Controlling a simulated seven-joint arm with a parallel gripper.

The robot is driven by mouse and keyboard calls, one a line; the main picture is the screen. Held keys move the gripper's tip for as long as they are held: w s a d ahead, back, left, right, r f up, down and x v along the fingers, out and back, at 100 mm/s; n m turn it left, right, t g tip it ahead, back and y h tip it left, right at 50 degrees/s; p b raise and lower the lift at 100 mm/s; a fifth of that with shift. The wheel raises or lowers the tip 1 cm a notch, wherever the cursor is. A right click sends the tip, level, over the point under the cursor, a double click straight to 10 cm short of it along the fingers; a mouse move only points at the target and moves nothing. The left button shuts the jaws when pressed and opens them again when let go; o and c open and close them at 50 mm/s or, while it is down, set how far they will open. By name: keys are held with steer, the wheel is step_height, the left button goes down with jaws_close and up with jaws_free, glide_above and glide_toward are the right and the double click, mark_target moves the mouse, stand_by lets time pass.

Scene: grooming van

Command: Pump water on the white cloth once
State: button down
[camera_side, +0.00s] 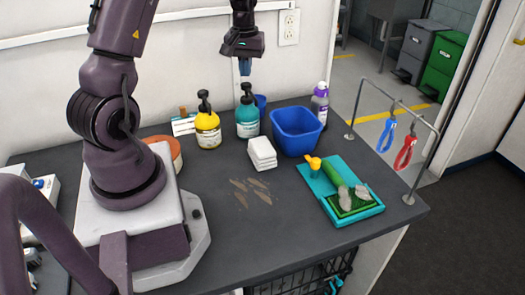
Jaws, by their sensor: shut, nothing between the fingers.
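A stack of folded white cloth (262,154) lies on the dark table, left of the blue basin. A teal pump bottle (247,117) with a black pump head stands upright behind it. A yellow pump bottle (208,130) with a black pump head and pale label stands to its left. I cannot tell from this view which bottle holds water. My gripper (245,70) is shut and empty, pointing down. In the picture it is just above the teal bottle's pump head, apart from it.
A teal tray (335,210) holds a green brush. Brown marks (250,193) lie on the open table front. A metal rail (409,119) holds blue and red tools at the right edge.

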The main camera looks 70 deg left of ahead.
mark_target(246, 84)
steer(key=shift+f, duration=0.15)
steer(key=shift+f, duration=1.8)
steer(key=shift+r, duration=1.95)
steer(key=shift+r, duration=2)
